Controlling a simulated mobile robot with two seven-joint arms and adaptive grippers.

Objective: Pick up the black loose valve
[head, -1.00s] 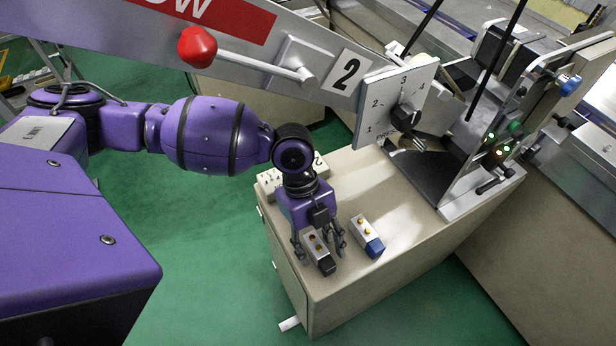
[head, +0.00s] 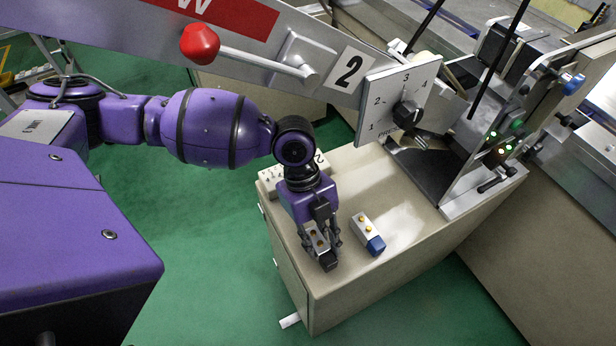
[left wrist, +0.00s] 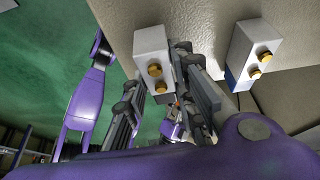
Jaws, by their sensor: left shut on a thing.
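The black loose valve (head: 329,260) is a small grey block with a black end and brass fittings on top. It is at the front left of the beige cabinet top in the head view. My left gripper (head: 321,243) is shut on it, with a finger on each side. In the left wrist view the valve (left wrist: 152,58) sits between the fingers of my left gripper (left wrist: 160,95); its black end is hidden there. I cannot tell whether the valve still touches the cabinet top. My right gripper is not in view.
A similar valve with a blue end (head: 369,234) lies close on the right; it also shows in the left wrist view (left wrist: 252,50). The dial plate (head: 398,98) and the red-knobbed lever (head: 199,45) are above. The beige cabinet top (head: 350,285) is bare in front.

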